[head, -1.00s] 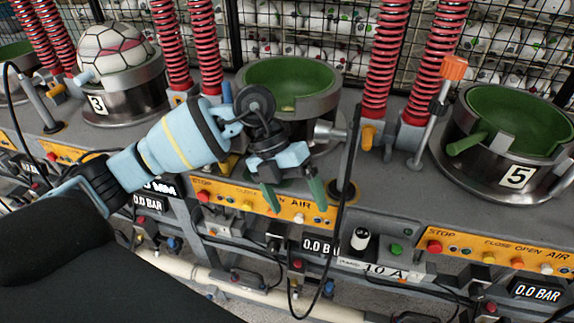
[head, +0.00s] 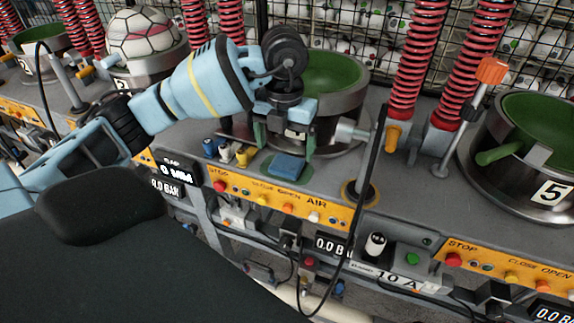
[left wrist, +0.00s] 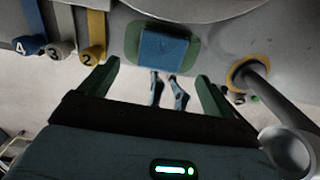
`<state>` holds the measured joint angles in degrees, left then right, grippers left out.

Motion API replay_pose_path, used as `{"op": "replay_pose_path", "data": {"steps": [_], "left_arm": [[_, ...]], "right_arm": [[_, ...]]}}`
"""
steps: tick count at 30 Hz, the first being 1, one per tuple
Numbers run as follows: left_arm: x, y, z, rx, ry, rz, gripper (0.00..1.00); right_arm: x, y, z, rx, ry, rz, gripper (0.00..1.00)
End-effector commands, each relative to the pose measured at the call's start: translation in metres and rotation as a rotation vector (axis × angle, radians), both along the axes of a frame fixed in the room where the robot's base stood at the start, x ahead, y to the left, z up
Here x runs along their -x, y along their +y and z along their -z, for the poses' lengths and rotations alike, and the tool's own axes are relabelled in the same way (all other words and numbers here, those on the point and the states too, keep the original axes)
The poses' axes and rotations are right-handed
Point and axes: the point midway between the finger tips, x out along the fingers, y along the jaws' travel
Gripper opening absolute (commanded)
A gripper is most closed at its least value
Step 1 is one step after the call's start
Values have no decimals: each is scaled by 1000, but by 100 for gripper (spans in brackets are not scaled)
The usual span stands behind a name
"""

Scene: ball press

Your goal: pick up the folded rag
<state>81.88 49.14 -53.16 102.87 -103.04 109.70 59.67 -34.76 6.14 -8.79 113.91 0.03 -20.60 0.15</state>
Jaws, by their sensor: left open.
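The folded rag (head: 287,167) is a small blue rectangle lying on a green patch on the grey bench, in front of the middle press. It also shows at the top centre of the left wrist view (left wrist: 164,47). My left gripper (head: 284,144) is open and empty, with its green fingers pointing down just above and behind the rag in the head view. In the left wrist view the two fingers (left wrist: 155,80) are spread wide, and the rag lies beyond their tips, between their lines. My right gripper is not in view.
Several small blue, white and yellow numbered pieces (head: 226,152) stand left of the rag. A rod in a yellow-ringed socket (head: 357,192) is to its right. The green-lined press bowl (head: 335,80) is behind. An orange button panel (head: 290,201) runs along the front edge.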

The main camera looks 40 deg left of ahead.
Motion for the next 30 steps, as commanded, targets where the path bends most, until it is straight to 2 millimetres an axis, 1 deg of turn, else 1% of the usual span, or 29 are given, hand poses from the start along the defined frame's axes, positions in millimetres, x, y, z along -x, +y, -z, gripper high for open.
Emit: {"op": "replay_pose_path", "data": {"steps": [2, 4, 9, 13, 16, 23, 30], "left_arm": [[0, 0, 1, 0, -1, 0, 89], [0, 0, 6, -1, 1, 0, 89], [0, -1, 30, 0, 1, 1, 89], [0, -1, 45, 1, 0, 0, 89], [0, -1, 51, 0, 0, 0, 89], [0, -1, 51, 1, -1, 1, 89], [0, -1, 51, 1, -1, 1, 58]], "right_arm": [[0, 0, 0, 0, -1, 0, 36], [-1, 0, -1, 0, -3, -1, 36], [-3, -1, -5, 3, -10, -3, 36], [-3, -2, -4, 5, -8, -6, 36], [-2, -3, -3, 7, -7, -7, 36], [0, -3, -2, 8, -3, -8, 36], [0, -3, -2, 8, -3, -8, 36]]}}
